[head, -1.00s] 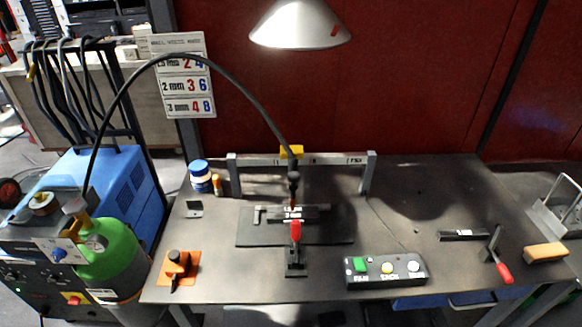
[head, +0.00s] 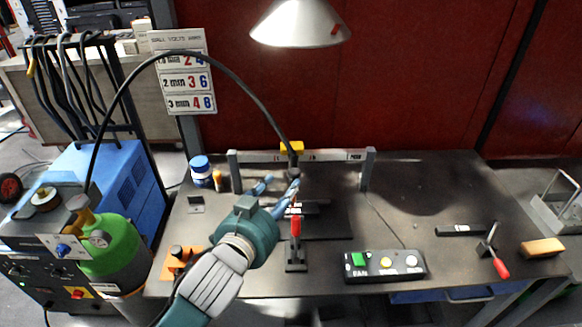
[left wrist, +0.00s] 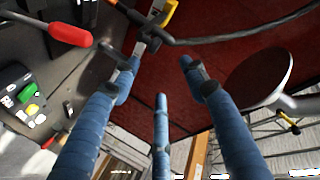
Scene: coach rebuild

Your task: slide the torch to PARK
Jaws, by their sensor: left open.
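The torch (head: 293,167) is black with a dark hose arching from the left. It hangs from a yellow carriage (head: 291,147) on a grey rail (head: 330,156) across the back of the table. A label too small to read surely is near the rail's right end. My left gripper (head: 281,187) is open, its blue fingers beside and partly in front of the torch's lower part. In the left wrist view the torch (left wrist: 150,32) and carriage (left wrist: 162,12) are at the top, by one fingertip of the gripper (left wrist: 158,75). I cannot tell whether they touch.
A red-handled clamp (head: 295,228) stands just right of my gripper. A button box (head: 385,266) is at the front right. A second red-handled clamp (head: 500,268) and a brush (head: 542,248) lie farther right. A lamp (head: 300,22) hangs above.

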